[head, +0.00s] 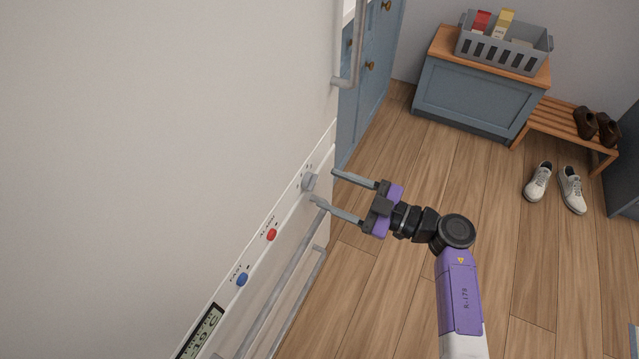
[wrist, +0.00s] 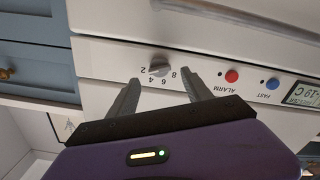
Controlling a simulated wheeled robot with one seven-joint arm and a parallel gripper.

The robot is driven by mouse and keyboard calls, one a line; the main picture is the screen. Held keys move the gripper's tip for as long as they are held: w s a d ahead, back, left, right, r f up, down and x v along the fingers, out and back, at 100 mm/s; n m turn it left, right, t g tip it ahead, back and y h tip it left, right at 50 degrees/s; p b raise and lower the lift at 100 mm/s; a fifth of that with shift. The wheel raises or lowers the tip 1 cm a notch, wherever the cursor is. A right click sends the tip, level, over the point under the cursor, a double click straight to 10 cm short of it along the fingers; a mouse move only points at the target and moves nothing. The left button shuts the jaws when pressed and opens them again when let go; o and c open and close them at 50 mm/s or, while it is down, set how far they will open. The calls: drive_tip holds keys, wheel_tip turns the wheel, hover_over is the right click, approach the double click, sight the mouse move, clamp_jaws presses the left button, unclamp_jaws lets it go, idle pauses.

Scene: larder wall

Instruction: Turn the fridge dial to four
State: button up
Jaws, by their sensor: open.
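The grey round dial (head: 309,181) sits at the far end of the white control strip on the appliance front.
On the same strip are a red alarm button (head: 271,235), a blue fast button (head: 242,279) and a temperature display (head: 203,331). A long handle (head: 285,290) runs below the strip, another handle (head: 356,50) above. Wooden floor (head: 400,290) is open to the right.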

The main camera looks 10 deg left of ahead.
sight(314, 186)
drive_tip(key=shift+b+x, duration=0.35)
drive_tip(key=shift+x, duration=1.7)
drive_tip(key=shift+c, duration=0.5)
clamp_jaws()
drive_tip(key=shift+n, duration=0.4)
drive_tip(key=n+p, duration=0.1)
drive_tip(key=n, duration=0.1)
drive_tip(key=shift+s+n, duration=0.1)
drive_tip(key=shift+n, duration=0.3)
drive_tip(key=shift+s+f+n, duration=0.1)
drive_tip(key=shift+f+n, duration=0.05)
drive_tip(key=shift+n, duration=2.35)
drive_tip(key=shift+a, duration=0.1)
